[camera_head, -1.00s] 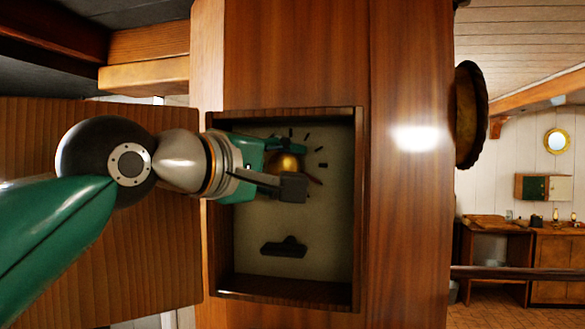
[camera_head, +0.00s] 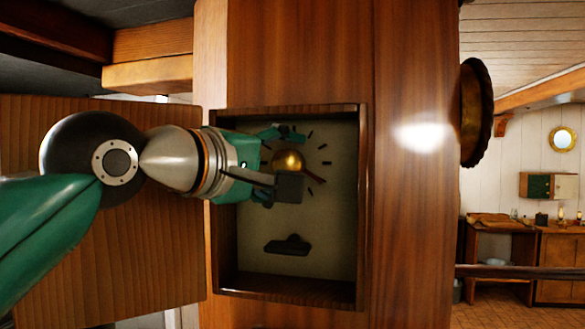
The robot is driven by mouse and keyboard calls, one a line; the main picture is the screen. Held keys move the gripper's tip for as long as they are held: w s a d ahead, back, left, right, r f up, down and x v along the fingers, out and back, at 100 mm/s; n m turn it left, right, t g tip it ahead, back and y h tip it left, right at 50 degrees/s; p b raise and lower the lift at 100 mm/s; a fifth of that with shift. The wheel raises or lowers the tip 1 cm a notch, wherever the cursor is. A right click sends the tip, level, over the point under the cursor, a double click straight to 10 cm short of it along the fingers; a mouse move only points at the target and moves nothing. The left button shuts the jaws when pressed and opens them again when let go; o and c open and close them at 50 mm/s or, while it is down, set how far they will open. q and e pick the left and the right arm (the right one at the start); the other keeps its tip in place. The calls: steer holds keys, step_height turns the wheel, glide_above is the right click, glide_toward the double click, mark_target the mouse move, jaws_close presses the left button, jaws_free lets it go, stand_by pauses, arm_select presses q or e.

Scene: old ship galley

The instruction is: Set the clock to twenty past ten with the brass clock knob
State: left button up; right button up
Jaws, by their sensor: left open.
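The clock face (camera_head: 330,210) is a pale dial with dark tick marks, set inside a shallow wooden case (camera_head: 365,250). The round brass clock knob (camera_head: 288,161) sits at the middle of the ticks. One thin brownish hand (camera_head: 315,174) points right and slightly down from it. Any other hand is hidden or too small to tell. My left gripper (camera_head: 284,159) reaches in from the left, open, one finger above the knob and one below. The fingers look apart from the knob and cover some left and lower ticks. My right gripper is out of view.
A dark shape (camera_head: 288,245) shows on the panel below the dial. The case walls closely border the left gripper. A wooden door-like panel (camera_head: 120,260) stands at the left. A round brass fitting (camera_head: 475,112) juts out at the right. Cabinets (camera_head: 560,260) stand far right.

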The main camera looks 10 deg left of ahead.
arm_select(q)
steer(key=v, duration=1)
steer(key=shift+s, duration=0.3)
steer(key=shift+a, duration=0.1)
steer(key=s+d+f+n+t+y+b, duration=0.1)
steer(key=s+f+n+t+y+b, duration=0.15)
steer(key=n+b, duration=0.55)
steer(key=s+d+f+n+t+y+b, duration=0.1)
steer(key=f+n+t+b, duration=0.25)
steer(key=n+b, duration=0.45)
steer(key=w+r+p, duration=0.1)
steer(key=w+p, duration=0.1)
steer(key=w, duration=0.2)
steer(key=w+d+r+n+p, duration=0.1)
steer(key=w+r+p, duration=0.1)
steer(key=w, duration=0.3)
steer(key=w+d+r+n+p, duration=0.1)
steer(key=w+r+p, duration=0.1)
steer(key=w+p, duration=0.2)
steer(key=shift+w+r, duration=0.1)
steer(key=shift+w, duration=0.15)
steer(key=shift+w+d+r, duration=0.15)
steer(key=shift+w, duration=0.45)
